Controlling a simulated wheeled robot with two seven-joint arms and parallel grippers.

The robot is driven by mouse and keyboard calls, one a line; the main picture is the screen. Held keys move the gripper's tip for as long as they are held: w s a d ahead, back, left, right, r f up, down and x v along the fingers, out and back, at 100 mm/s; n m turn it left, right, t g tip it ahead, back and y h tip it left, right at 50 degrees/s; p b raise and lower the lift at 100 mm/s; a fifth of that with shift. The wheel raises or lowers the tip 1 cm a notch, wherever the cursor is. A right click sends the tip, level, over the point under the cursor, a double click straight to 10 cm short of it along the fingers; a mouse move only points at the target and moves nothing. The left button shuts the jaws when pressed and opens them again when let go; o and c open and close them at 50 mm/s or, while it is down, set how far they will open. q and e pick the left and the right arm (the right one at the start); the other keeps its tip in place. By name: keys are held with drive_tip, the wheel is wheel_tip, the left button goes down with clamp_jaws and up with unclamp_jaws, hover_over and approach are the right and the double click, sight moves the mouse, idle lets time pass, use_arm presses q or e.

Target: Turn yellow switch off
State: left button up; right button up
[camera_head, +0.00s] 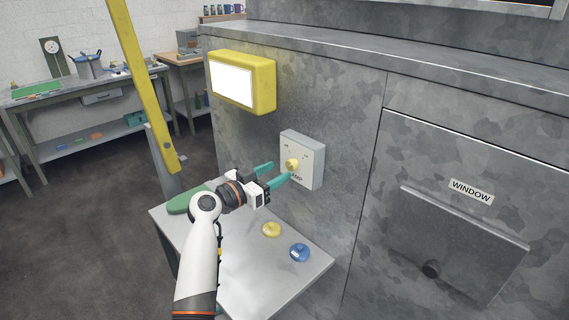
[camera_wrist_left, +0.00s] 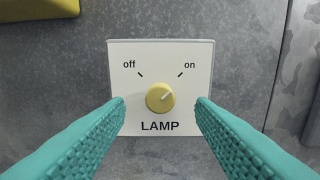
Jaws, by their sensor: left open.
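The yellow switch (camera_head: 292,165) is a round knob on a pale plate (camera_head: 312,158) fixed to the grey metal wall. In the left wrist view the knob (camera_wrist_left: 160,97) sits on the plate (camera_wrist_left: 188,54), with "off" at upper left, "on" at upper right and "LAMP" below. Its pale pointer mark aims up and right, toward "on". My left gripper (camera_head: 278,174) is open in front of the plate. In the wrist view its teal fingers (camera_wrist_left: 160,112) stand left and right of the knob, apart from it. My right gripper is not in view.
A yellow-framed lamp (camera_head: 214,82) with a bright white panel hangs above left of the switch. Below, a small metal table (camera_head: 250,290) holds a yellow disc (camera_head: 271,230), a blue disc (camera_head: 299,252) and a green item (camera_head: 188,203). A "WINDOW" panel (camera_head: 440,235) is at right.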

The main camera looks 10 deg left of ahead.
sight(289, 166)
use_arm(q)
drive_tip(key=shift+x, duration=2)
drive_tip(key=shift+c, duration=0.4)
drive_tip(key=c, duration=0.9)
